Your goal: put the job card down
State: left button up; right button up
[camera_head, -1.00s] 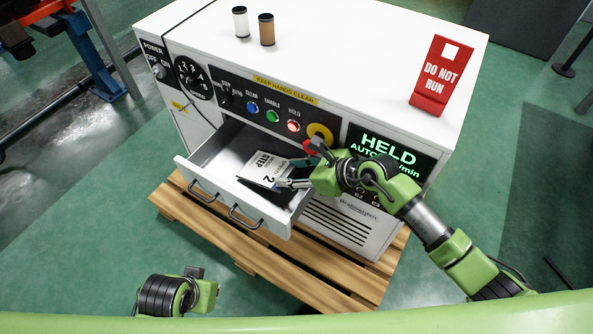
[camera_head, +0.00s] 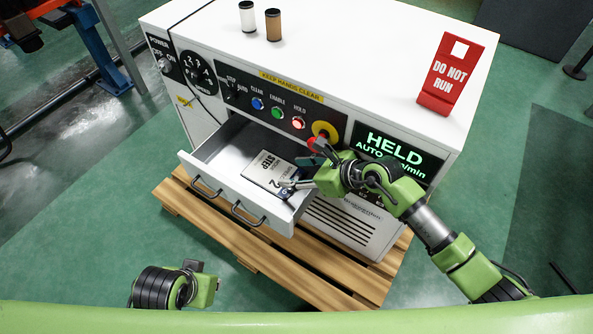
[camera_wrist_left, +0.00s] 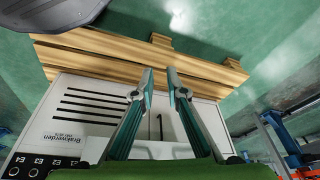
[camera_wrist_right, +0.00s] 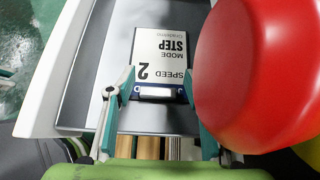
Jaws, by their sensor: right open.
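The job card (camera_head: 269,170), white with "MODE STEP" and "SPEED 2" print, lies in the open drawer (camera_head: 232,184), apparently flat on its floor. My right gripper (camera_head: 304,167) is at the drawer's right side, by the card's near end. In the right wrist view, the card (camera_wrist_right: 160,58) has a blue and silver clip end toward me, and the open fingers (camera_wrist_right: 158,88) stand apart on either side of it. My left gripper (camera_wrist_left: 160,78) is open and empty in the left wrist view, away from the drawer.
The white machine (camera_head: 330,50) carries two small cylinders and a red "DO NOT RUN" sign (camera_head: 451,75). A red knob (camera_wrist_right: 255,70) sits close to the right gripper. The display (camera_head: 396,155) reads HELD. A wooden pallet (camera_head: 240,249) lies below.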

jog(key=shift+r, duration=0.15)
jog(key=shift+s+d+r, duration=0.1)
jog(key=shift+d+r, duration=0.1)
jog(key=shift+d, duration=0.05)
pick_arm(q)
notch_tip(320, 180, down, 8)
jog(key=p, duration=0.2)
jog(key=shift+g, duration=0.3)
pick_arm(e)
jog(key=v, duration=1.1)
pick_arm(q)
jog(key=shift+d+r, duration=0.1)
pick_arm(e)
jog(key=shift+s+d, duration=0.1)
jog(key=shift+s, duration=0.05)
